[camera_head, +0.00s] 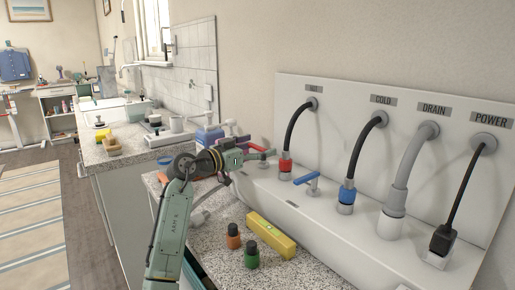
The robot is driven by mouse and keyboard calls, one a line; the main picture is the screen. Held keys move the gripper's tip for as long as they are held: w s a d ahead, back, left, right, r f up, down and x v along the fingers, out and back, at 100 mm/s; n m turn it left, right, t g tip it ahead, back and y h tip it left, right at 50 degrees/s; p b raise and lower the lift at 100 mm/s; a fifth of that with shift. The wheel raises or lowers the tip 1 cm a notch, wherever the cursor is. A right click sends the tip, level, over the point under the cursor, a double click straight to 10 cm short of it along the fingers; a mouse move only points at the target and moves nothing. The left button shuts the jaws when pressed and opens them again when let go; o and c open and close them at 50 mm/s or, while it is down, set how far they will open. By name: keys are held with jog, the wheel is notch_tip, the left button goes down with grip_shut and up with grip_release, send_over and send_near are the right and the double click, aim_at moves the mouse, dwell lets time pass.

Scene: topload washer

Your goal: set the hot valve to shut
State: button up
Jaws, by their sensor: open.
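The hot hose connector with a red ring (285,166) stands under the leftmost wall label, at the end of a black hose. A red lever (257,147) shows just left of it, partly behind my gripper. My gripper (264,154) comes from the left, with its fingers open at the red lever and close to the red ring. I cannot tell whether the fingers touch the lever. The cold connector (346,196) has a blue ring, with a blue lever (312,179) to its left.
A grey drain hose (400,190) and a black power plug (443,239) stand to the right. A yellow level (271,235), an orange-brown bottle (233,236) and a green bottle (252,255) are on the speckled counter below my gripper. Blue and purple items lie behind my arm.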

jog(key=shift+a, duration=0.1)
jog(key=v, duration=1.2)
